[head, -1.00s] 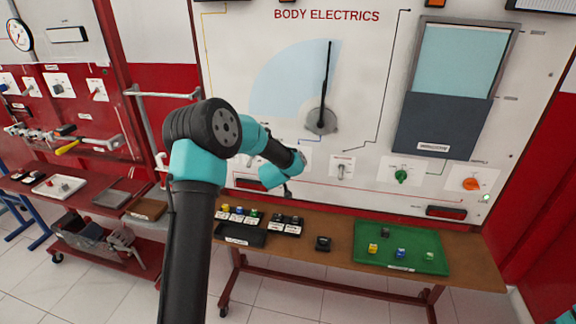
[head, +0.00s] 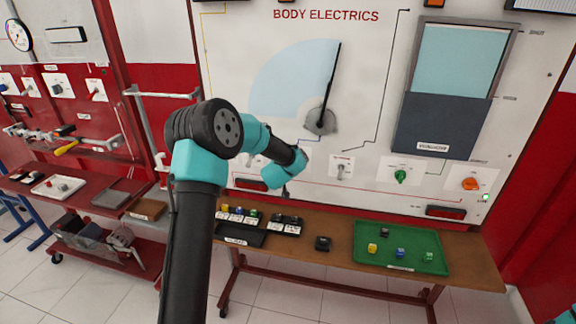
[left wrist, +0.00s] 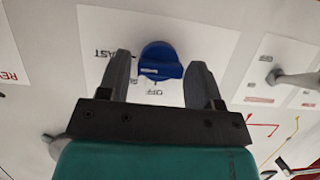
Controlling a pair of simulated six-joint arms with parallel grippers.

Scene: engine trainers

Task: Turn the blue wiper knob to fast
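The blue wiper knob (left wrist: 160,62) shows in the left wrist view on a white plate with FAST to its left and OFF below it. A SLOW label seems partly hidden. My left gripper (left wrist: 158,72) is open, one finger on each side of the knob, with a gap at the left; I cannot tell if the right finger touches. In the head view my left arm (head: 262,148) hides the knob. The wiper arm (head: 331,85) on the panel leans right of upright. My right gripper is not in view.
A green knob (head: 400,176), an orange knob (head: 470,184) and a grey lever (head: 341,170) sit to the right on the panel. A green tray (head: 436,236) with small blocks lies on the bench below. A green lamp (head: 487,197) glows at right.

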